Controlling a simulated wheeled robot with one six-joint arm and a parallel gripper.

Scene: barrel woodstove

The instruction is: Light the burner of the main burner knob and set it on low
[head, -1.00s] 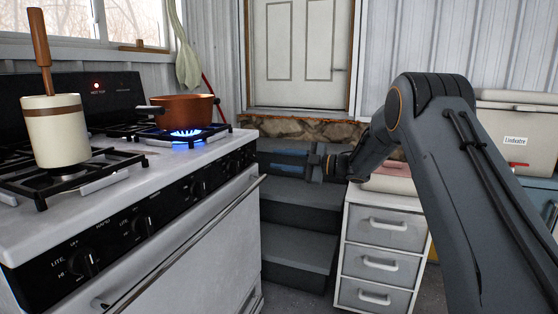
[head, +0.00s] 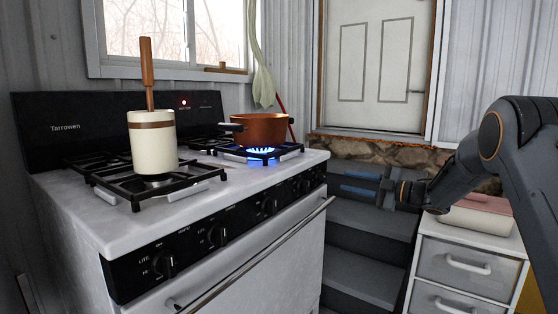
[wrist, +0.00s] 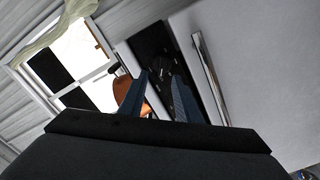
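A white stove carries a black front panel with several dark knobs, among them the near knob (head: 165,264), a second (head: 217,236) and a third (head: 270,206). I cannot tell which is the main burner knob. Blue flames (head: 261,151) burn under a copper pot (head: 262,130) on the far grate. A cream pot (head: 152,142) stands on the near grate, with no flame visible. My gripper (head: 345,182) is open and empty, to the right of the stove. In the wrist view, my gripper (wrist: 163,75) points towards the panel, with a dark knob (wrist: 160,66) near its fingertips.
A long oven handle (head: 265,250) runs along the stove's front, below the knobs. Dark steps (head: 370,230) lie behind my gripper. A white drawer cabinet (head: 465,265) stands at the right. A red light (head: 184,102) glows on the stove's back panel.

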